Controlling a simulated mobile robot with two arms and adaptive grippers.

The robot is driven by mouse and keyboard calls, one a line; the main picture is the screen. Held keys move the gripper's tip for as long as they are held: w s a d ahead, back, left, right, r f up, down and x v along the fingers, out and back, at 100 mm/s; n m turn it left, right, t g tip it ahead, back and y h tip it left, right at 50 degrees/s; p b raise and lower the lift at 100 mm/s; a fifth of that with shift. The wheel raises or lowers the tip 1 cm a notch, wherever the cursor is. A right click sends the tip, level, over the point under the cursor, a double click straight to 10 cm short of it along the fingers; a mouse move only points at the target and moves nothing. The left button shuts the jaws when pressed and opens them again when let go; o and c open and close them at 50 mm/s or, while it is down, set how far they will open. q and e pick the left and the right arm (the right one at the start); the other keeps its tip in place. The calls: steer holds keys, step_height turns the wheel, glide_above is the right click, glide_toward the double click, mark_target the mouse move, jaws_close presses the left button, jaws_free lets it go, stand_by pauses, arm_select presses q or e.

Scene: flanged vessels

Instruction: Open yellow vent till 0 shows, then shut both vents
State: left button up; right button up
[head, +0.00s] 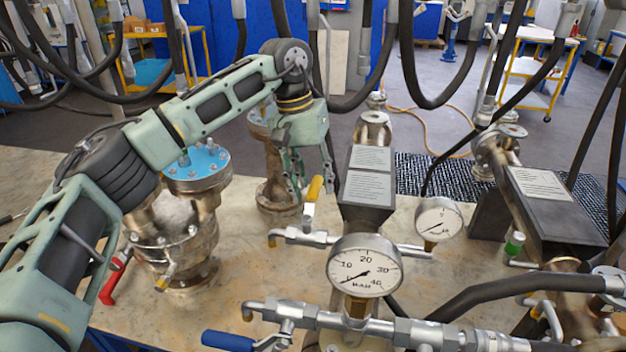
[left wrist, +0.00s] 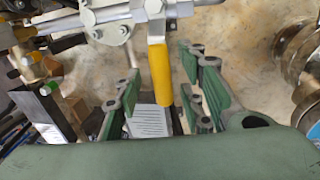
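The yellow vent handle (head: 315,188) stands up from a small valve on a thin pipe (head: 300,236) near the table's middle. My left gripper (head: 309,182) reaches down over it from behind. In the left wrist view the yellow handle (left wrist: 161,75) lies between the open fingers (left wrist: 165,102), with gaps on both sides. A blue lever handle (head: 228,341) lies at the front pipe. My right gripper is not in view.
A flanged vessel with a blue top (head: 196,165) and a red handle (head: 112,284) stands at left, beneath my left arm. Dark boxes with labels (head: 368,188) stand behind the gauges. Black hoses hang around. Bare tabletop (head: 255,250) shows left of the yellow vent.

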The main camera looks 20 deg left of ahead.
arm_select(q)
steer(key=shift+r, duration=0.15)
step_height(320, 180, up, 12)
steer(key=a, duration=0.2)
steer(key=shift+a+f, duration=0.15)
steer(key=shift+f, duration=0.1)
